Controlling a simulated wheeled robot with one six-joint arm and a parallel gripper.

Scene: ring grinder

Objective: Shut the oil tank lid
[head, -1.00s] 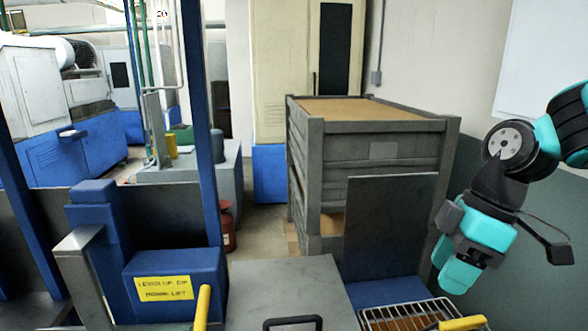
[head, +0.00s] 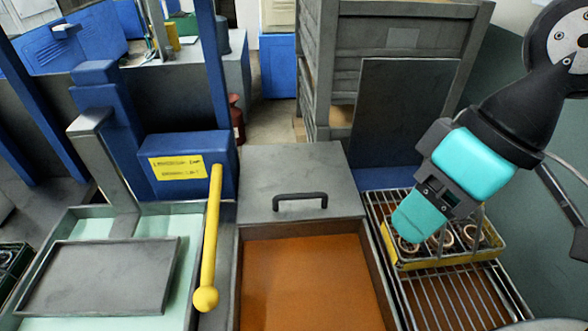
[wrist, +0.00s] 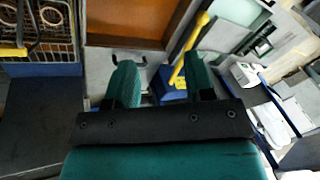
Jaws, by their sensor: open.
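The oil tank (head: 236,305) stands in the middle of the head view, with brown-orange oil (head: 310,285) exposed in its front part. Its flat grey lid (head: 300,170) lies over the back part, with a black bar handle (head: 300,196) near its front edge. My gripper (head: 410,222) is open and empty, to the right of the handle and above the wire rack. In the wrist view my gripper (wrist: 163,75) has its two teal fingers apart. The handle (wrist: 128,60) shows beyond them, partly hidden, and the oil (wrist: 130,20) shows above it.
A yellow-edged basket (head: 440,255) with several rings sits on the wire rack (head: 470,300) below my gripper. A yellow lever (head: 212,240) stands close left of the tank. A dark upright panel (head: 400,110) and grey crates (head: 400,35) stand behind.

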